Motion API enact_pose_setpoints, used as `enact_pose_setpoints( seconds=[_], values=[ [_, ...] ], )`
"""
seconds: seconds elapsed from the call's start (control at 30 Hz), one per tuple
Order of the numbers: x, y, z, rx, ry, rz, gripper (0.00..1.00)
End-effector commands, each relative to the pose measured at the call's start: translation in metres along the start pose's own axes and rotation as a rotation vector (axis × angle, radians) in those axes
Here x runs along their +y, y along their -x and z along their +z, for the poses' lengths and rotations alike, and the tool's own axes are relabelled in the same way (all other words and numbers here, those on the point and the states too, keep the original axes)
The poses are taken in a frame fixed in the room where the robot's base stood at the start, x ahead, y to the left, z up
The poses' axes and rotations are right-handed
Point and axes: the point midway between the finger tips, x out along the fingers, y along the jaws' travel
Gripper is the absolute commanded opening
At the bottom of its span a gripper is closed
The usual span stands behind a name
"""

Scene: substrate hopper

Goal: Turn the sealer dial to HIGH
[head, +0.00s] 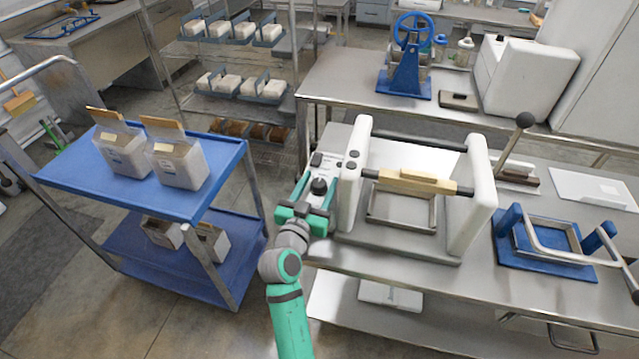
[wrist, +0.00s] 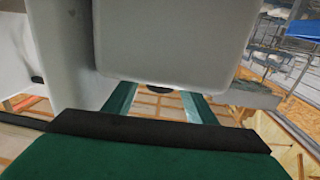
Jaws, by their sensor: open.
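The sealer (head: 400,212) stands on the steel bench, with white uprights and a wooden-handled bar across it. Its black dial (head: 319,186) sits on the control panel at its left side. The dial's markings and setting are too small to read. My green gripper (head: 313,193) is open at the panel, its two fingers on either side of the dial in the picture. I cannot tell whether they touch it. In the wrist view a pale housing hides most of the scene, and my gripper's fingers (wrist: 161,104) show apart below it.
A blue cart (head: 215,160) with open boxes stands on the left. A blue frame press (head: 550,245) with a lever is right of the sealer. A rear bench (head: 335,85) holds a blue hand-wheel device (head: 408,60). Floor shows between cart and bench.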

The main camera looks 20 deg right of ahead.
Motion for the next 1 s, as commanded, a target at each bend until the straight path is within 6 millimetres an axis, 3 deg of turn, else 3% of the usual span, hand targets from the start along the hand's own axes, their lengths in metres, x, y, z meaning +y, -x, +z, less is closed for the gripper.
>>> enact_pose_setpoints(
  seconds=[0.13,0.3,0.67,1.0],
  values=[
    [0.0002,0.0001,0.0001,0.000,0.000,0.000,0.49],
    [0.0004,0.0002,0.0002,0.000,0.000,0.001,0.10],
    [0.0006,-0.0001,0.0004,-0.001,0.001,0.039,0.10],
    [-0.0012,0.0000,-0.0001,0.000,0.002,0.240,0.10]
  ],
)
